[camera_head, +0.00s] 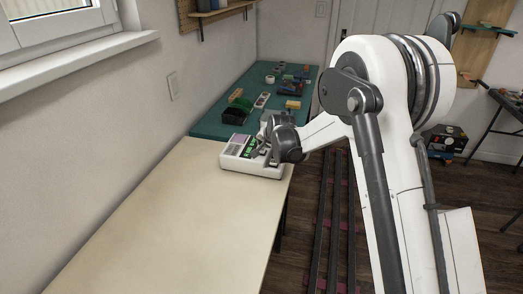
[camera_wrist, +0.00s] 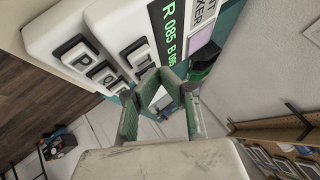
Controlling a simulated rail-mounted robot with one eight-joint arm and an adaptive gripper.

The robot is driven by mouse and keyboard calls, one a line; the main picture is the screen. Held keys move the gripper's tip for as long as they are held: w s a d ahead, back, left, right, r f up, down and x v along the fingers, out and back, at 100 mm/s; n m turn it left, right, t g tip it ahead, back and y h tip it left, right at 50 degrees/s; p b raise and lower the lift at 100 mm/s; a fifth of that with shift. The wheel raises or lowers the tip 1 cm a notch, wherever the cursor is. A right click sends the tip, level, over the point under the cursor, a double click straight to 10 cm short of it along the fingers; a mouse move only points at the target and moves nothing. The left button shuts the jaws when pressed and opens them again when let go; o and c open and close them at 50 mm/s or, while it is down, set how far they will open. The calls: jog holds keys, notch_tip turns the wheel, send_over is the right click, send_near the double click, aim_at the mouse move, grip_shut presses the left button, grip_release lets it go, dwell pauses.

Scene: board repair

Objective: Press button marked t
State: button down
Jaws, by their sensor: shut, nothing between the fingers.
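A white button device (camera_head: 237,166) sits at the far end of the cream table, by the green mat. In the wrist view the device (camera_wrist: 55,27) fills the upper left. It has a green-lit display (camera_wrist: 176,30) and white keys in dark frames. One key (camera_wrist: 74,50) seems to read P; the letters on the other keys are partly cut off or too small, so I cannot pick out the t. My gripper (camera_wrist: 163,86) is shut and empty, with its tips close to the key (camera_wrist: 138,55) nearest the display. I cannot tell whether they touch it.
The cream table (camera_head: 160,220) is clear in front of the device. Beyond it, a green mat (camera_head: 210,125) holds several small parts and boxes. The wall runs along the left. Dark rails (camera_head: 335,220) lie on the floor to the right.

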aim_at(262, 150)
jog(key=shift+f, duration=0.15)
jog(key=shift+f+b, duration=0.35)
jog(key=shift+b, duration=0.2)
jog(key=shift+f+b, duration=0.45)
jog(key=shift+f, duration=0.05)
dwell(0.9)
jog(key=shift+r, duration=0.15)
jog(key=shift+r+p, duration=0.35)
jog(key=shift+r, duration=0.5)
jog(key=shift+r+p, duration=0.95)
jog(key=shift+r, duration=1.5)
jog(key=shift+r, duration=0.1)
